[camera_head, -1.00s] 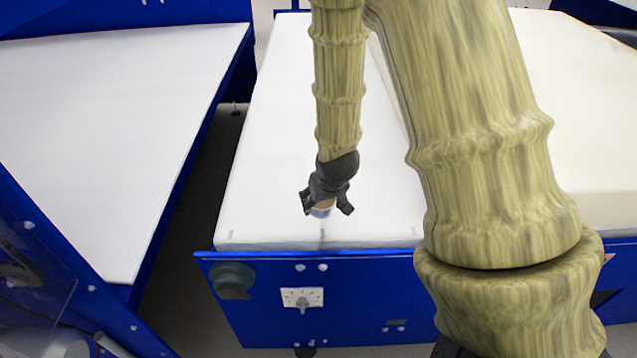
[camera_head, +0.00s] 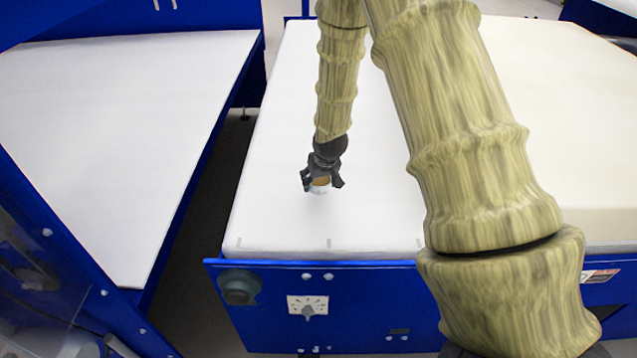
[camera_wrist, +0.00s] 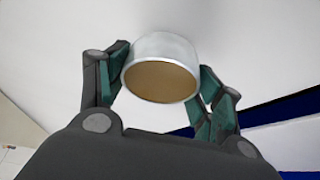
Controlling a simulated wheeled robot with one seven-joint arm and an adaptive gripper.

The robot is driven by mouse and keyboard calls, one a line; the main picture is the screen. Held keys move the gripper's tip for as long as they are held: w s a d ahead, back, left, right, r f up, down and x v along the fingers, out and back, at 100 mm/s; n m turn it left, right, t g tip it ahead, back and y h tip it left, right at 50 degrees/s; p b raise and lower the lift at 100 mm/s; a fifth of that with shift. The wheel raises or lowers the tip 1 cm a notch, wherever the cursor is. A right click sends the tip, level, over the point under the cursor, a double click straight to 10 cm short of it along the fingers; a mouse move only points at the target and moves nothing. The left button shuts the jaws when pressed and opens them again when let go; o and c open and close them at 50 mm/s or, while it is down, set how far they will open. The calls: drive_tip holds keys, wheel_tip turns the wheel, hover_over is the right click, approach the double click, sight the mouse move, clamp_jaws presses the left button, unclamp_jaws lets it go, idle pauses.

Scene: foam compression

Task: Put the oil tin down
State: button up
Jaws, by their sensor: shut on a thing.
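The oil tin (camera_wrist: 160,75) is a short silvery cylinder with a brown end facing the wrist camera. My gripper (camera_wrist: 162,85) is shut on it, with a green-padded finger on each side. In the head view, the tin (camera_head: 318,189) shows as a small brown and pale shape below my gripper (camera_head: 321,182). It is over the white top of the middle table (camera_head: 290,225). I cannot tell whether the tin touches the white surface. The tin's far end is hidden in the wrist view.
The white top around the tin is bare. A blue front panel with a dial (camera_head: 307,308) runs along the table's near edge. A dark gap (camera_head: 205,210) separates it from another white-topped table (camera_head: 100,130) at the left.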

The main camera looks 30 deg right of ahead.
sight(319, 186)
drive_tip(key=shift+w+d, duration=0.2)
drive_tip(key=shift+w, duration=0.35)
drive_tip(key=shift+f+p, duration=0.65)
drive_tip(key=shift+f, duration=1.15)
drive_tip(key=shift+f, duration=0.1)
drive_tip(key=o, duration=1.3)
